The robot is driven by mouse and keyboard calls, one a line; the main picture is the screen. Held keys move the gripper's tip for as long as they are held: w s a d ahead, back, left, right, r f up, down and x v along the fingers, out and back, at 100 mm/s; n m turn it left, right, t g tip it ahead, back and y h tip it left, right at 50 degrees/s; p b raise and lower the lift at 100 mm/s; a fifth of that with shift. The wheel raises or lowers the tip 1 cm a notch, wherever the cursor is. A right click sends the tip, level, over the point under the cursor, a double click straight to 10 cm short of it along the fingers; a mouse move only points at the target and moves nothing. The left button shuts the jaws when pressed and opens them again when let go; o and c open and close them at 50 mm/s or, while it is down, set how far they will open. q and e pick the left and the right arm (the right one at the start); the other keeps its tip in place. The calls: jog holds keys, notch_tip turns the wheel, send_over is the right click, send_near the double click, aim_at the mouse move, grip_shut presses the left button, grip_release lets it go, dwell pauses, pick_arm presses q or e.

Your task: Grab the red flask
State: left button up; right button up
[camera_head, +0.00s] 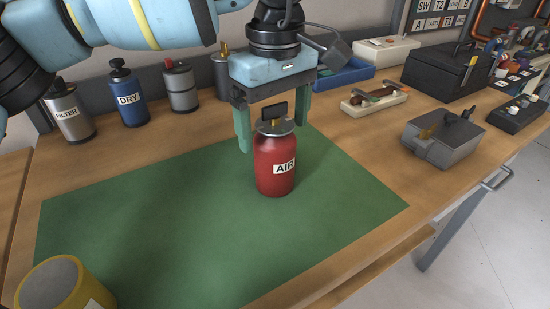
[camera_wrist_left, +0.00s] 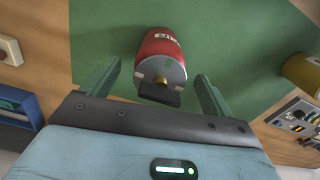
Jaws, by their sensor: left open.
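The red flask (camera_head: 274,165), labelled AIR, stands upright on the green mat (camera_head: 180,220). It has a metal top with a brass fitting and a dark block. My left gripper (camera_head: 272,133) is open above and around the flask's top, pointing down. One green finger shows left of the flask and the other at its right, partly behind it. In the left wrist view the flask (camera_wrist_left: 163,58) lies between and just beyond the two open fingers (camera_wrist_left: 157,88), apart from both. My right gripper is in neither view.
A FILTER canister (camera_head: 68,112), a blue DRY canister (camera_head: 128,95) and a grey canister (camera_head: 181,87) stand at the back left. A yellow cylinder (camera_head: 62,285) is at the front left. A grey metal box (camera_head: 442,140) stands right of the mat. The mat around the flask is clear.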

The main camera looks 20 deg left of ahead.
pick_arm(q)
jog(key=shift+f, duration=1.35)
jog(key=shift+c, duration=0.5)
jog(key=shift+r, duration=0.1)
jog(key=c, duration=1.2)
jog(key=shift+r, duration=0.1)
jog(key=shift+r, duration=0.6)
notch_tip(320, 180, up, 2)
jog(key=shift+r, duration=0.2)
jog(key=s+d, duration=0.3)
jog(key=s, duration=0.1)
jog(key=s+d, duration=0.3)
jog(key=s, duration=0.1)
jog(key=s+d+r, duration=0.1)
jog(key=s+d, duration=0.2)
jog(key=s, duration=0.1)
jog(key=shift+s+d+r, duration=0.1)
jog(key=shift+s+d, duration=0.2)
jog(key=shift+s, duration=0.05)
